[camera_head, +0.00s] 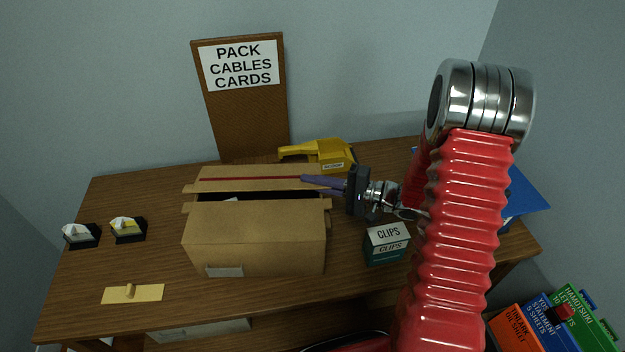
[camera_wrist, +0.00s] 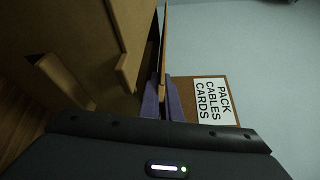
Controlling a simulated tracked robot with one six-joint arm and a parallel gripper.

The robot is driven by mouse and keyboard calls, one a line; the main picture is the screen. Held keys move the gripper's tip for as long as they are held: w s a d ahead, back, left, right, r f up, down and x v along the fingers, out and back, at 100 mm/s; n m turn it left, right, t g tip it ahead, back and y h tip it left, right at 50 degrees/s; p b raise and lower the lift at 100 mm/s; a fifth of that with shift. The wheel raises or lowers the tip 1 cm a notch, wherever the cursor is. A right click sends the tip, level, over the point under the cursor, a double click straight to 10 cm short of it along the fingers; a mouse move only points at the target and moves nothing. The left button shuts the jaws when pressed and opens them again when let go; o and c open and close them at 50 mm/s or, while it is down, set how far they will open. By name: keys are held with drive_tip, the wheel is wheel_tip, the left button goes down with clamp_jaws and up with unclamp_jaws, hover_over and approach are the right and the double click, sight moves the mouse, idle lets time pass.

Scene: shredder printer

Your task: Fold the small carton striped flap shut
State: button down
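The small cardboard carton (camera_head: 255,240) stands on the wooden desk, with a dark gap along its top between the front and back flaps. The striped flap (camera_head: 240,181), with a thin red line along it, stands raised at the back. My gripper (camera_head: 302,181) comes in from the right, its purple fingers at the flap's right end. In the wrist view the fingers (camera_wrist: 163,103) lie on either side of a thin cardboard edge, the striped flap (camera_wrist: 164,55), with little gap between. The contact is partly hidden.
A teal CLIPS box (camera_head: 386,247) stands right of the carton, below my gripper. A yellow tool (camera_head: 325,154) lies behind it, and a brown sign board (camera_head: 243,115) leans on the wall. Two small card holders (camera_head: 128,231) sit left; desk between is clear.

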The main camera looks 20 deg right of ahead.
drive_tip(key=c, duration=2.4)
unclamp_jaws()
drive_tip(key=shift+c, duration=0.2)
drive_tip(key=o, duration=0.4)
drive_tip(key=shift+d, duration=0.1)
drive_tip(key=shift+o, duration=0.2)
